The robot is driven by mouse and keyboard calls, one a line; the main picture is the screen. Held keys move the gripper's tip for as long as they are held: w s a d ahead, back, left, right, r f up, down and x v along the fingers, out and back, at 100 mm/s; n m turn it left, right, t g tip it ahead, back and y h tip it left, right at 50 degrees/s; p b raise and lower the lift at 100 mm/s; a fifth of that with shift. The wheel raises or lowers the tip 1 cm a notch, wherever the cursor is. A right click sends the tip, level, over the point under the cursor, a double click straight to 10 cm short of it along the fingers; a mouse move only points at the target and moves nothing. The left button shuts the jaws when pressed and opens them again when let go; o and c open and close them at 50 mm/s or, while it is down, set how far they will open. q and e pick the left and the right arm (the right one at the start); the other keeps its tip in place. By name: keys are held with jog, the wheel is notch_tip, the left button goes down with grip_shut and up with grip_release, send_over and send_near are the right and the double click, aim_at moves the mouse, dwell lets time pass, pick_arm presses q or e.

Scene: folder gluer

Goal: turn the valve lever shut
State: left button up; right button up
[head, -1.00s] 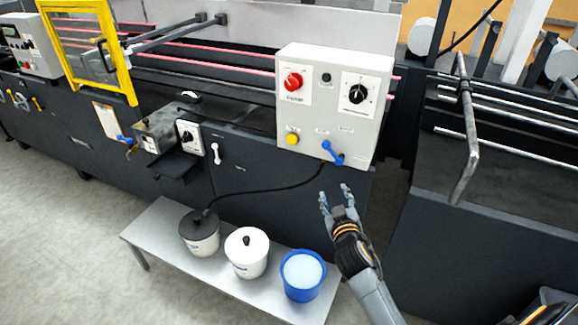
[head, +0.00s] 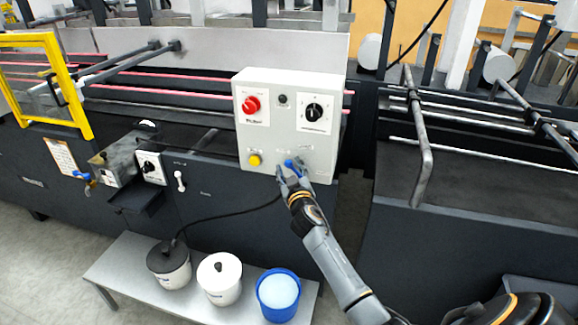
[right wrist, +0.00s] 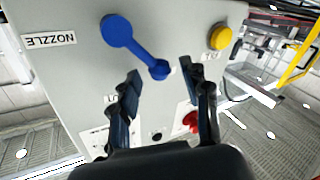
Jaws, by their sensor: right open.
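The blue valve lever (head: 291,163) is on the lower front of a pale grey control box (head: 250,90), largely hidden by my right gripper (head: 287,173). In the right wrist view the lever (right wrist: 137,47) shows clearly, slanting from a round knob end to a smaller pivot end, beside an upside-down NOZZLE label. My right gripper is open in that view (right wrist: 167,85), its two dark fingers apart. The lever's smaller end lies just beyond the gap between the fingertips; I cannot tell whether they touch it. My left gripper is not in view.
A yellow button (head: 254,160), red knob (head: 251,104) and black selector (head: 315,112) are on the same box. Below, a low bench (head: 110,270) holds a black-lidded pot (head: 169,266), a white pot (head: 219,281) and a blue bucket (head: 278,296). A metal rail (head: 420,140) is right.

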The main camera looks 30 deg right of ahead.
jog(key=shift+w+d, duration=0.2)
jog(key=shift+w, duration=0.35)
grip_shut()
